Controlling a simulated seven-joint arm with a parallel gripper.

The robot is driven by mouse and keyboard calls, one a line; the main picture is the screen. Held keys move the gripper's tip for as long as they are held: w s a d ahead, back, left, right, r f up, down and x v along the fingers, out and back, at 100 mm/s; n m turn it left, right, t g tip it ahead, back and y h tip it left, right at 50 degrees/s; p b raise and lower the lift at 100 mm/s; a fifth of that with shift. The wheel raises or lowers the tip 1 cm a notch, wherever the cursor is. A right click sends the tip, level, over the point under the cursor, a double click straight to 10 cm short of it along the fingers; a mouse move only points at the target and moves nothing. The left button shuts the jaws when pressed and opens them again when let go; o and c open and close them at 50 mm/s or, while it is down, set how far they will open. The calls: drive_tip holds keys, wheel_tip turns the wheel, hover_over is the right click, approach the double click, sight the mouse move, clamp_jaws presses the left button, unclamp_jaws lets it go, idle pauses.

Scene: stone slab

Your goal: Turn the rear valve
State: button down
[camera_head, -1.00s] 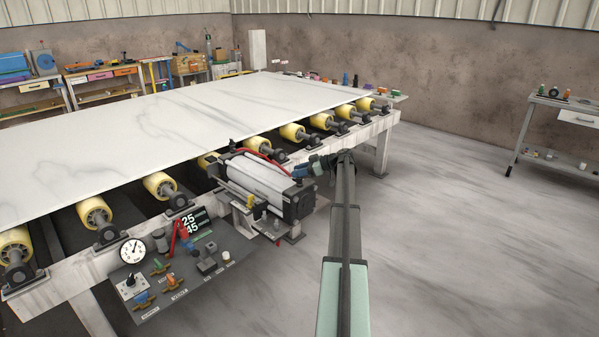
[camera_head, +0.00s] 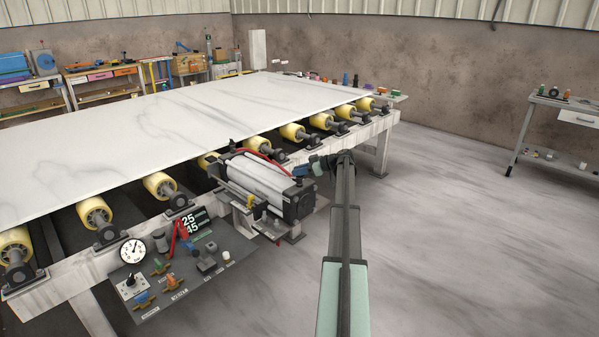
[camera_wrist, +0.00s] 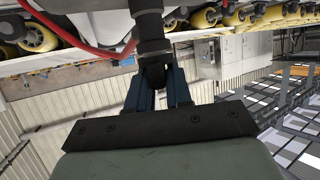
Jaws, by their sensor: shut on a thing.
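The silver and black cylinder unit (camera_head: 265,183) sits at the near side of the roller table. My gripper (camera_head: 303,171) is at the right, rear end of this unit, and my arm reaches to it from the front. In the wrist view, my gripper's blue fingers (camera_wrist: 159,94) are shut on a dark round fitting (camera_wrist: 150,30), seemingly the rear valve. Its gripped end is partly hidden between the fingers. In the head view the valve is too small and too covered by my gripper to make out clearly.
A red hose (camera_wrist: 80,42) curves close to the fitting. A control panel (camera_head: 185,268) with a gauge and several levers is at the front left. A white stone slab (camera_head: 150,125) rests on yellow rollers (camera_head: 293,132). The floor at right is clear.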

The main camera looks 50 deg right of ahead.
drive_tip(key=m+h, duration=0.2)
drive_tip(key=shift+s+a+t+h, duration=0.15)
drive_tip(key=shift+t+h, duration=0.25)
drive_tip(key=shift+m+t+h, duration=0.4)
drive_tip(key=shift+m+h, duration=1.2)
drive_tip(key=c, duration=1.1)
unclamp_jaws()
drive_tip(key=v, duration=1.3)
drive_tip(key=shift+s+r, duration=0.2)
drive_tip(key=shift+m, duration=0.3)
